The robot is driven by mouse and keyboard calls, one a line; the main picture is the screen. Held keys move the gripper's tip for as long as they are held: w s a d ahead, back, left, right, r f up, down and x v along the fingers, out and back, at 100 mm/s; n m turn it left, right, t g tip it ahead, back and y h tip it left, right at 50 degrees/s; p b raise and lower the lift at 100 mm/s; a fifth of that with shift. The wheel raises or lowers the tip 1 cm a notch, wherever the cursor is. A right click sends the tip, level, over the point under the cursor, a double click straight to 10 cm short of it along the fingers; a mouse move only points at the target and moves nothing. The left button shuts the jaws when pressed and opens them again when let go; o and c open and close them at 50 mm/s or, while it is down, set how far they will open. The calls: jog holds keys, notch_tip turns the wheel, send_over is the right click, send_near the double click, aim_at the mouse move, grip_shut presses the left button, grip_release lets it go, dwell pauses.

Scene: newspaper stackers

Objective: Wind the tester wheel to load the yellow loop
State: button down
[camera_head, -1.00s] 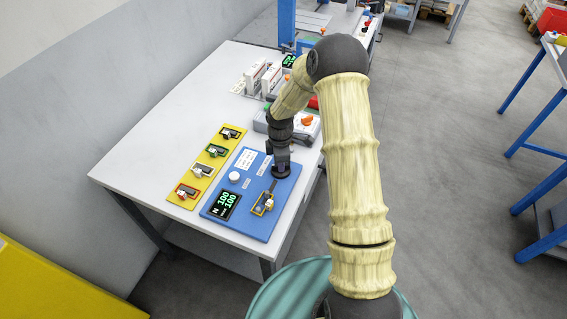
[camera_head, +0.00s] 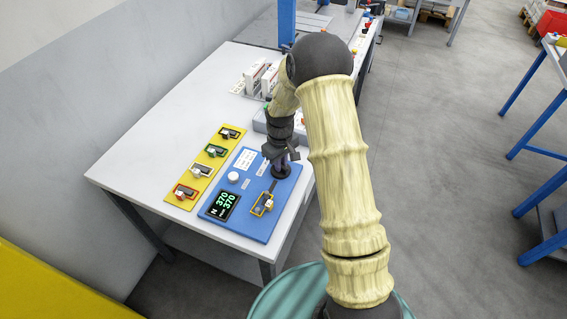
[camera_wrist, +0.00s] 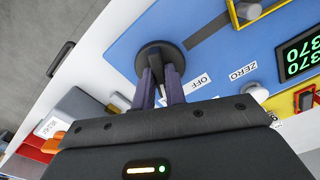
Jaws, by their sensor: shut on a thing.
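The blue tester board (camera_head: 250,220) lies on the white table. Its dark round wheel (camera_head: 282,171) is at the far right of the board and also shows in the wrist view (camera_wrist: 156,60). My gripper (camera_head: 281,158) points down at the wheel, its two purple fingers (camera_wrist: 170,88) shut at it, apparently on its handle; the fingers hide the grip itself. The yellow loop (camera_head: 262,205) sits at the near end of a slot in the board. The display (camera_head: 222,206) reads 370 over 370 with an N beside it. A white ZERO knob (camera_head: 233,177) stands left of the wheel.
A yellow board (camera_head: 193,190) with several coloured loops on clips lies left of the tester. White upright blocks (camera_head: 260,80) and a grey box (camera_head: 262,122) stand behind. The table (camera_head: 140,165) is clear at the left.

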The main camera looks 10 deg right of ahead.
jog(key=m, duration=0.4)
jog(key=shift+s+f+m, duration=0.1)
jog(key=shift+m, duration=0.2)
jog(key=m, duration=0.3)
jog(key=shift+m, duration=0.4)
jog(key=m, duration=0.4)
jog(key=shift+m+p, duration=0.5)
jog(key=shift+m, duration=1.7)
jog(key=c, duration=1.5)
grip_release()
jog(key=shift+o, duration=0.3)
